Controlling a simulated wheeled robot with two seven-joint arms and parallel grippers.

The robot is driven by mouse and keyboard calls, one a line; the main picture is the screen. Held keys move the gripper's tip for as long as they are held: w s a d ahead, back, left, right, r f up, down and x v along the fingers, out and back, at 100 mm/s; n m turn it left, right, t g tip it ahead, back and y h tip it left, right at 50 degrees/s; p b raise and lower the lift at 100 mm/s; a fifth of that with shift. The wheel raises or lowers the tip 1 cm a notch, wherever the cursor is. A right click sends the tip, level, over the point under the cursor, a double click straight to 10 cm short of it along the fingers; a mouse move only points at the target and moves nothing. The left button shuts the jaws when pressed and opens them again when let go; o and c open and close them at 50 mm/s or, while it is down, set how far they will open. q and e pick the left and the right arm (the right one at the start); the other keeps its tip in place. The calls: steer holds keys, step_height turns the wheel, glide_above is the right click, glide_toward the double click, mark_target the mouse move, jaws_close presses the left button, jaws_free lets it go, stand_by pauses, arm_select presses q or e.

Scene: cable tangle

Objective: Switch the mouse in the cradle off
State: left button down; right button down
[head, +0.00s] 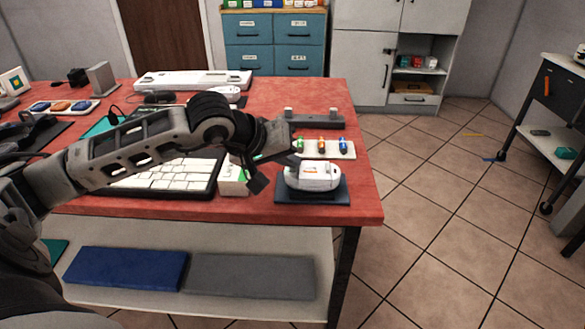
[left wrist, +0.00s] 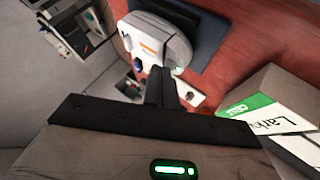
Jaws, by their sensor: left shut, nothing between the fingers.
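The white mouse (head: 312,176) lies in a dark blue cradle (head: 312,196) at the front right of the red table. In the left wrist view the mouse (left wrist: 152,42) shows an orange stripe and small dark marks on its face; I cannot tell its switch position. The cradle (left wrist: 200,14) is behind it there. My left gripper (head: 262,182) is beside the mouse, on its left in the head view. In the left wrist view its closed, empty fingertips (left wrist: 162,72) overlap the mouse's lower edge; I cannot tell whether they touch it. My right gripper is not visible.
A white and green box (head: 233,181) stands left of the cradle, close to my left gripper. A white keyboard (head: 165,176) lies farther left. Behind the cradle are a pale tray with small coloured items (head: 323,149) and a dark bar (head: 318,123). The table edge is close in front.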

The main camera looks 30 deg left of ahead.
mark_target(288, 173)
arm_select(q)
steer(key=shift+f, duration=0.15)
stand_by(0.3)
steer(key=shift+r, duration=0.9)
step_height(288, 173, up, 6)
steer(key=p, duration=0.3)
stand_by(0.4)
